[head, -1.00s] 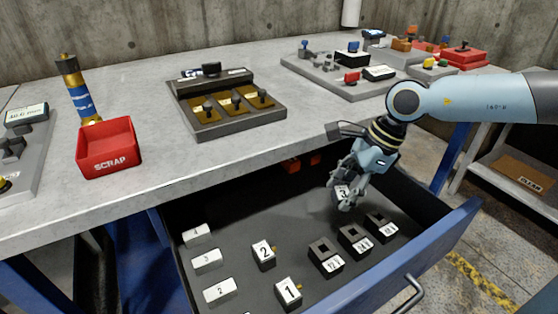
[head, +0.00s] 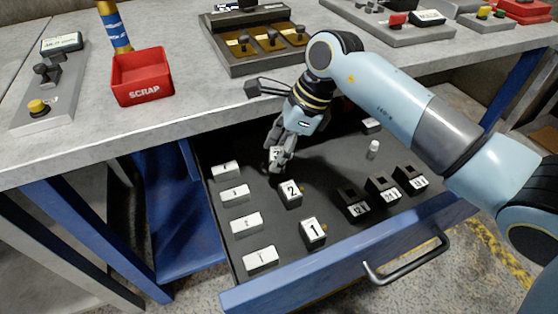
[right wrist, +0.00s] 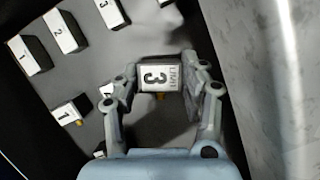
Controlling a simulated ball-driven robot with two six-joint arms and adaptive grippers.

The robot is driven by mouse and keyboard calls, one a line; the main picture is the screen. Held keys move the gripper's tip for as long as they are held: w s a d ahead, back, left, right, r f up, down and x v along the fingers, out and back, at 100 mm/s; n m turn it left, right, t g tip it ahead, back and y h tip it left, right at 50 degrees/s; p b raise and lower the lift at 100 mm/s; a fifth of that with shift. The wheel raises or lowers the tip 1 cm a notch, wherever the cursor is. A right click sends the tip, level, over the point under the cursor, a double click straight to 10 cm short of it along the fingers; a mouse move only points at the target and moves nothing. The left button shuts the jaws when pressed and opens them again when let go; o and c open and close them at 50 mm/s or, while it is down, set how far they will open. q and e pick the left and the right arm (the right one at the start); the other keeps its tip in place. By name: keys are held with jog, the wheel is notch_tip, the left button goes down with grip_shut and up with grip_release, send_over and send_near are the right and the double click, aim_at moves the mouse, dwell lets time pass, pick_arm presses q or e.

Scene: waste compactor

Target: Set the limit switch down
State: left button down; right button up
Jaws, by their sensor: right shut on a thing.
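The limit switch (right wrist: 156,75) is a small dark block with a white face marked 3 and a small orange tip. It sits between the two fingers of my right gripper (right wrist: 165,88) in the right wrist view. In the head view my right gripper (head: 281,158) is shut on the switch (head: 274,153), low inside the open drawer, behind the block marked 2 (head: 290,193). The fingers partly hide the switch, and I cannot tell whether it touches the drawer floor. My left gripper is not in view.
A block marked 1 (head: 312,232) stands near the drawer front (head: 350,266). Several white-labelled blocks (head: 246,223) line the left side. Three dark socketed blocks (head: 383,190) stand at right, with a small white cylinder (head: 374,148) behind. The red scrap bin (head: 141,78) is on the bench.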

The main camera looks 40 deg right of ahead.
jog(key=shift+f, duration=1.75)
jog(key=shift+f+b, duration=0.15)
jog(key=shift+b, duration=0.15)
jog(key=o, duration=1.2)
jog(key=shift+o, duration=0.2)
jog(key=shift+r, duration=0.25)
jog(key=p+v, duration=0.1)
jog(key=v, duration=0.3)
jog(key=shift+d+r, duration=0.2)
jog(key=shift+r, duration=0.1)
jog(key=s+d, duration=0.2)
jog(key=d, duration=0.1)
jog(key=s+d, duration=0.5)
jog(key=d, duration=0.1)
jog(key=shift+s+d+r, duration=0.1)
jog(key=shift+s+d, duration=0.05)
jog(key=shift+d, duration=0.2)
